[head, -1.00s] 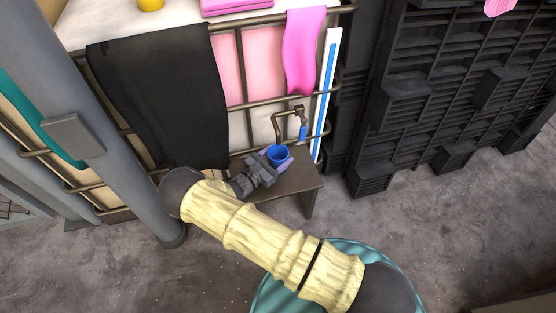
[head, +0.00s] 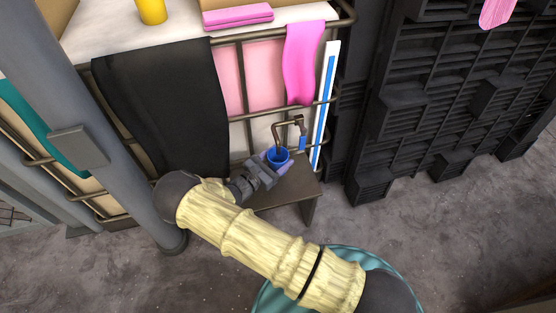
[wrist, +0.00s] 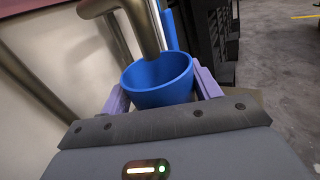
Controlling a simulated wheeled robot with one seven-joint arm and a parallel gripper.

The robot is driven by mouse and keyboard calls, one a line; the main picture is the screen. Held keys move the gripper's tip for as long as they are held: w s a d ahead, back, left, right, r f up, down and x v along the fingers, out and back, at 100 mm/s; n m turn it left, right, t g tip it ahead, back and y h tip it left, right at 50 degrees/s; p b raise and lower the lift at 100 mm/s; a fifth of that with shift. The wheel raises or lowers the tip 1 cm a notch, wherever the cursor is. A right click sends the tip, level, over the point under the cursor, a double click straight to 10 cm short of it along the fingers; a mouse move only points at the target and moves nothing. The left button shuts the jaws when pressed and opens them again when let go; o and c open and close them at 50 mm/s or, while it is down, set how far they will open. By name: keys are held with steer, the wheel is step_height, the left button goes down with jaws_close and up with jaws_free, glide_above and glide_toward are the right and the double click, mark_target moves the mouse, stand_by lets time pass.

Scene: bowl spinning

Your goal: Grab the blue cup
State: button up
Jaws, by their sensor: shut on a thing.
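The blue cup (head: 278,156) is upright at the small dark table (head: 290,187), below a bent metal tap (head: 287,124). In the wrist view the blue cup (wrist: 158,80) sits between the two purple fingers of my gripper (wrist: 160,88). My gripper (head: 272,163) is shut on the cup, with one finger on each side. The tap's end (wrist: 146,30) hangs over the cup's opening and hides part of its far rim. I cannot tell whether the cup's base touches the table.
Metal rails and a black cloth (head: 160,105) stand behind on the left. A pink cloth (head: 303,62) hangs above the tap, beside a blue and white upright strip (head: 325,105). A dark slatted wall (head: 440,90) rises on the right. Open floor (head: 450,240) lies at lower right.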

step_height(320, 180, up, 6)
steer(key=p, duration=0.2)
steer(key=shift+r, duration=0.15)
stand_by(0.4)
stand_by(0.5)
